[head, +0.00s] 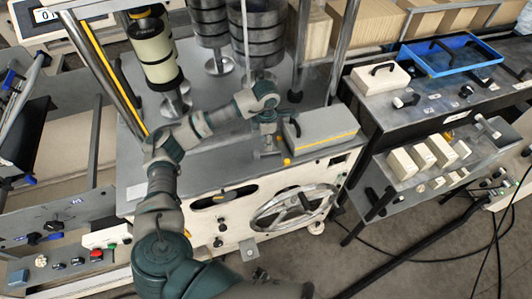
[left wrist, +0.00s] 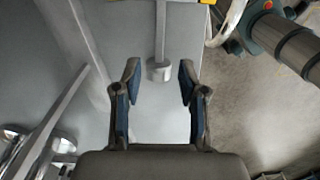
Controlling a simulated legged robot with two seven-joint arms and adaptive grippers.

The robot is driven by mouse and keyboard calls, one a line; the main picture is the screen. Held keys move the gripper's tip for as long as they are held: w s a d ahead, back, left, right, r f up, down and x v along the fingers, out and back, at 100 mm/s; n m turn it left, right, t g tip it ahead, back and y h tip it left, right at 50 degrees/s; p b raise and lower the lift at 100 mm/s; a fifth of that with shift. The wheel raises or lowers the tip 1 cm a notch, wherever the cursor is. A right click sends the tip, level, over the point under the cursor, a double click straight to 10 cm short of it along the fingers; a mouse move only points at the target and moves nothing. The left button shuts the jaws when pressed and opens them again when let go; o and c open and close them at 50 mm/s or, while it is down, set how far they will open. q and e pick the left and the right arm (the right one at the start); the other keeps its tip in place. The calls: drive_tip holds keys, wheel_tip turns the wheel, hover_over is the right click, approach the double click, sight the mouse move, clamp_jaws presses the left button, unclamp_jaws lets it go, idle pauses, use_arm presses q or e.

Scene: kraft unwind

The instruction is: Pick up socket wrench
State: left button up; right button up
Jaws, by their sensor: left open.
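A grey metal tool, which looks like the socket wrench (left wrist: 159,70), lies on the grey bench top. In the left wrist view it has a round socket-like end and a straight shaft running up out of the picture. My left gripper (left wrist: 157,75) is open, with its two blue-padded fingers on either side of the round end and no visible contact. In the head view my left gripper (head: 268,128) points down over the front of the bench top, beside a grey box. The wrench is hard to make out there. My right gripper does not show.
The grey box (head: 322,128) with a yellow lower edge stands right of the gripper. A cream roll (head: 155,50) and dark stacked discs (head: 265,38) stand behind. A handwheel (head: 292,208) is on the bench front. A side table at right holds a blue tray (head: 412,65).

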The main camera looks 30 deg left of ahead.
sight(265, 153)
use_arm(q)
drive_tip(key=shift+a+f, duration=0.15)
drive_tip(key=shift+f, duration=0.2)
drive_tip(key=f, duration=0.3)
drive_tip(key=a+f+p, duration=0.1)
drive_tip(key=f, duration=0.1)
drive_tip(key=shift+s+f, duration=0.15)
drive_tip(key=shift+f, duration=0.1)
drive_tip(key=shift+d+f, duration=0.1)
drive_tip(key=shift+d, duration=0.45)
drive_tip(key=c, duration=0.7)
clamp_jaws()
drive_tip(key=shift+a, duration=0.2)
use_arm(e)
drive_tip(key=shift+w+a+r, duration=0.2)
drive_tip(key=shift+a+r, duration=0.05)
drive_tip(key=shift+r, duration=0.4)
